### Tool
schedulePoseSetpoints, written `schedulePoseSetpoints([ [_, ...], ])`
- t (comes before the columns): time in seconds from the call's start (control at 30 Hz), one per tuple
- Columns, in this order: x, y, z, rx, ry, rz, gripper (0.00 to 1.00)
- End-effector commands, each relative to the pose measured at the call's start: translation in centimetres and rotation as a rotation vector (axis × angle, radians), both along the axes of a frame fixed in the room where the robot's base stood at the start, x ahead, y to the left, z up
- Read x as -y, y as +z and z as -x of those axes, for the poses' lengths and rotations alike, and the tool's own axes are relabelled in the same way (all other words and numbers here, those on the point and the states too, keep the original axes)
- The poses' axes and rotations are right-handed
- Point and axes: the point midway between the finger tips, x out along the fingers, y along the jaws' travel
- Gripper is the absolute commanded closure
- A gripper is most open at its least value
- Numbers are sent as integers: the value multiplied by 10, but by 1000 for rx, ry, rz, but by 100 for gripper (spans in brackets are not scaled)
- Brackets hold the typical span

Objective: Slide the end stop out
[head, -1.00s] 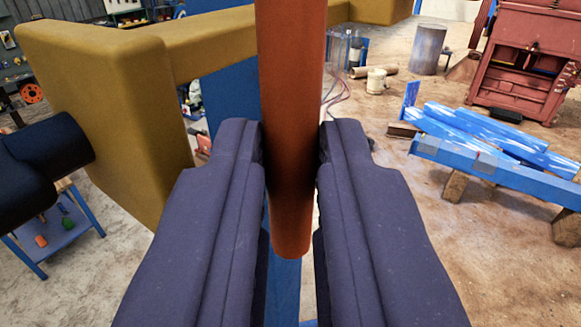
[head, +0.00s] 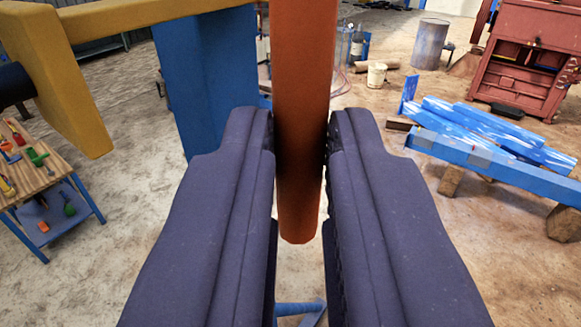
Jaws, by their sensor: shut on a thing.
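The end stop appears to be the long orange-red bar (head: 305,90) in the head view. It comes down from the top edge, and its rounded lower end shows between the jaws. My gripper (head: 302,150) has its two dark purple-grey fingers on either side of the bar, shut on it. The upper end of the bar is out of the picture. A yellow frame (head: 62,75) with a crossbar stands at the upper left, apart from my fingers. A blue upright (head: 205,80) stands behind the bar, partly hidden by it and my left finger.
A small wooden-topped table (head: 40,165) with tools stands at the left. Blue beams (head: 490,155) lie on blocks at the right. A red cabinet (head: 525,60), a metal drum (head: 430,42) and a white bucket (head: 377,74) stand farther back. The floor between is largely open.

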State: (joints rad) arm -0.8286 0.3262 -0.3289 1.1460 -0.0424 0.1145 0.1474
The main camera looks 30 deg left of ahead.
Motion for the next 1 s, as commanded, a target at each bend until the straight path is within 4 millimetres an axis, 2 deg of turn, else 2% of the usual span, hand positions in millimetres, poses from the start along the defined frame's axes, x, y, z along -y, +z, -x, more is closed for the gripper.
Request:
schedulePoseSetpoints([
  [0.13,2,-1,-2,-2,-5,5,100],
  [0.17,2,-1,-2,-2,-5,5,76],
  [0.2,2,-1,-2,-1,-5,4,73],
  [0.87,1,1,-1,1,-3,2,73],
  [1.0,4,-1,5,2,-2,1,73],
])
